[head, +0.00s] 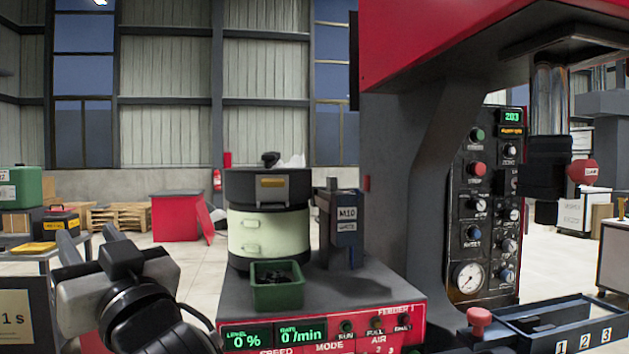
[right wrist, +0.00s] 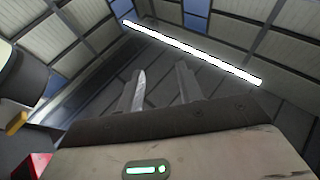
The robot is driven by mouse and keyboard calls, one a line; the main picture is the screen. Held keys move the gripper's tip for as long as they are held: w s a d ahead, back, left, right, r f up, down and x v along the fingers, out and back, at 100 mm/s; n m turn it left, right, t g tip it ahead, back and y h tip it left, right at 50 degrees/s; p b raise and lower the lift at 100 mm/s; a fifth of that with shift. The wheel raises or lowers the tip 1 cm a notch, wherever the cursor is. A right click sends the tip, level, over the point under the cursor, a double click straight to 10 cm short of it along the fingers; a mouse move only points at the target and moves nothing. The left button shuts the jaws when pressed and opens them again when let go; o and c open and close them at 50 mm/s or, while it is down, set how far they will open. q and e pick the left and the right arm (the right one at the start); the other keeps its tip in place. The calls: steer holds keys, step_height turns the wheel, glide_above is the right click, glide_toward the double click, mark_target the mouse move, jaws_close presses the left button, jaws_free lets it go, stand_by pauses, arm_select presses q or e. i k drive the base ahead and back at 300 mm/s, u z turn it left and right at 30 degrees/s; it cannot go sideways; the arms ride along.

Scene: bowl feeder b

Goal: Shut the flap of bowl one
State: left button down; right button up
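Feeder 1 stands in the middle of the head view, with a pale green drum (head: 268,233) under a dark upper bowl section (head: 240,190). A small black piece (head: 270,158) shows on top. I cannot tell which part is the flap or how it stands.
A green bin (head: 277,292) of dark parts sits on the feeder's red-fronted base (head: 340,335). A grey M10 box (head: 346,215) stands right of the drum. A large press frame (head: 395,150) and control panel (head: 480,220) fill the right. A numbered tray (head: 570,325) is at lower right.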

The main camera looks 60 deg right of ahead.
mark_target(273, 191)
steer(key=u, duration=0.8)
steer(key=i, duration=0.6)
steer(key=z, duration=2.35)
